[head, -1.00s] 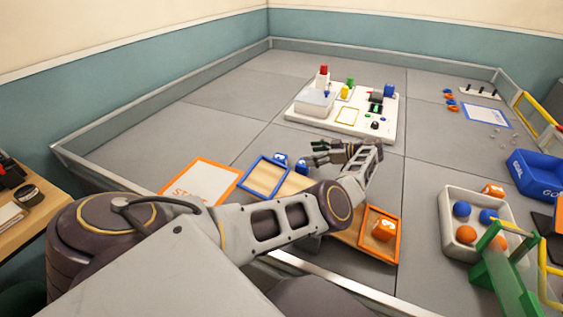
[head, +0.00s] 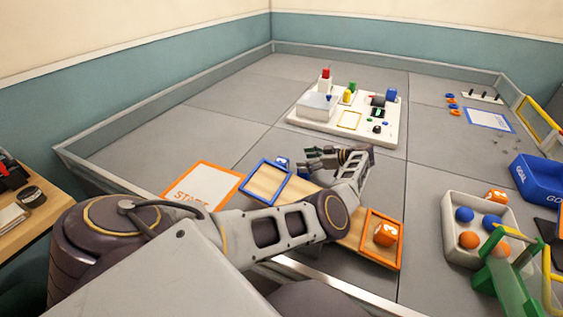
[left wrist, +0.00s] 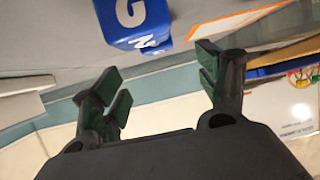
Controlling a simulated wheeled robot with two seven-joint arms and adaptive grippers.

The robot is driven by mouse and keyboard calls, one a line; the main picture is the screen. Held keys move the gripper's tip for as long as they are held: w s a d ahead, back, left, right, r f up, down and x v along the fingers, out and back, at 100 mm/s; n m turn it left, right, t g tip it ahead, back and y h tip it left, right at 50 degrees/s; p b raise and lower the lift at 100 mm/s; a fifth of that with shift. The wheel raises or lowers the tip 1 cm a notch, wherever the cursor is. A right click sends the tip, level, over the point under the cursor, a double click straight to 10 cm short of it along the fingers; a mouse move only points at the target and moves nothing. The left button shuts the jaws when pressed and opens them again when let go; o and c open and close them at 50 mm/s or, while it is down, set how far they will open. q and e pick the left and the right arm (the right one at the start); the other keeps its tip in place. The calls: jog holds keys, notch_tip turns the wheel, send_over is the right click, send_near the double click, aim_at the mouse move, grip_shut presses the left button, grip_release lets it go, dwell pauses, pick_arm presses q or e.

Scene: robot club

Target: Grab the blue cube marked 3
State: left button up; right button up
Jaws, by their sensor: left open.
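A blue cube (head: 282,162) stands on the floor just behind the blue-framed square (head: 268,181), left of my left gripper (head: 309,158). Earlier a second small blue block showed beside it; my fingers now cover that spot. In the left wrist view a blue cube (left wrist: 137,22) with white marks lies beyond my left gripper (left wrist: 158,78), above the gap between the fingers. I cannot read a clear 3 on it, nor tell which blue cube it is. The left gripper is open, empty and apart from the cube. My right gripper is out of view.
A white board (head: 310,119) with several blocks stands behind. A grey tray (head: 450,241) of balls, a green ramp (head: 505,288) and a blue goal bin (head: 540,174) are at right. Open floor lies left of the board.

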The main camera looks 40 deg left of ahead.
aim_at(285, 161)
pick_arm(q)
jog(key=shift+x, duration=1.95)
jog(key=shift+s+a+f, duration=0.1)
jog(key=shift+a+f, duration=0.1)
jog(key=shift+a, duration=0.2)
jog(key=b+x, duration=0.1)
jog(key=x, duration=0.3)
jog(key=shift+a+f, duration=0.1)
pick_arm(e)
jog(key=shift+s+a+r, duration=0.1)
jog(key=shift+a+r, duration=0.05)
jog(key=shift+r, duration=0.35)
pick_arm(q)
jog(key=c, duration=1.1)
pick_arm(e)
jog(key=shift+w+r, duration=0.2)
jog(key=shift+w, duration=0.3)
